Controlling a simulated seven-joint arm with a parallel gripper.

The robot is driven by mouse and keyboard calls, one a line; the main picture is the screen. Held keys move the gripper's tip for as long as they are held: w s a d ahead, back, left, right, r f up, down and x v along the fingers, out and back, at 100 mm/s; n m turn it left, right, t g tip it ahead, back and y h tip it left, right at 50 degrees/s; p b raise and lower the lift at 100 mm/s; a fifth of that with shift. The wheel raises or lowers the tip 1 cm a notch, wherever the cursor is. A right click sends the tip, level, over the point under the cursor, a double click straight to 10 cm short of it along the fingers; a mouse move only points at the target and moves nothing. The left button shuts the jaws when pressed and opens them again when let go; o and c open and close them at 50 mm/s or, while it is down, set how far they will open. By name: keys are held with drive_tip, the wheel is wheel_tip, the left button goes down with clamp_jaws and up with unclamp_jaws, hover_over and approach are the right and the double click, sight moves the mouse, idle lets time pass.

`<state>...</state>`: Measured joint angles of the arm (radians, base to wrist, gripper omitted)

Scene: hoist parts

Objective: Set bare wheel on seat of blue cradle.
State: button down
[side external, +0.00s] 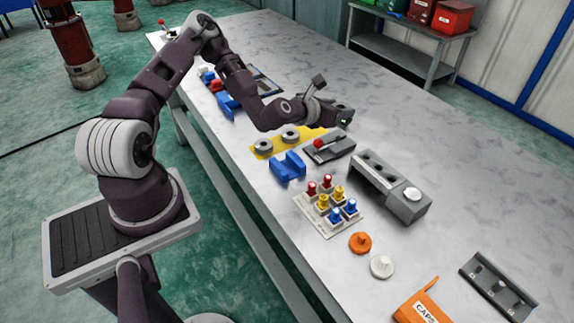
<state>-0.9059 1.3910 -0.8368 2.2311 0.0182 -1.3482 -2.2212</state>
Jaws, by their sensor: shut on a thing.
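The blue cradle (288,166) stands on the table in front of a yellow mat (260,156), with its seat open and nothing seen on it. Two grey wheels with dark centres, a left one (263,147) and a right one (291,136), sit on the mat. My gripper (345,117) is beyond the right end of the mat, up and to the right of the cradle. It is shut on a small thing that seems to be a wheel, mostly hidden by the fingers. I cannot tell how high it is above the table.
A dark grey fixture with a red knob (319,143) stands close to my gripper and the cradle. A grey block with holes (390,185) and a tray of coloured pegs (310,208) are nearer. Other blue parts (227,103) lie further back. The table's far right side is clear.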

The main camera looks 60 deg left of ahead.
idle(0.3)
drive_tip(key=s+f+m+h, duration=0.2)
drive_tip(key=s+m+h, duration=0.25)
drive_tip(key=s, duration=1.35)
drive_tip(key=shift+h, duration=0.35)
drive_tip(key=shift+w+d+f, duration=0.1)
drive_tip(key=shift+w+f, duration=0.05)
drive_tip(key=shift+f, duration=3.1)
drive_tip(key=shift+f, duration=0.45)
drive_tip(key=c, duration=0.6)
unclamp_jaws()
drive_tip(key=shift+o, duration=0.2)
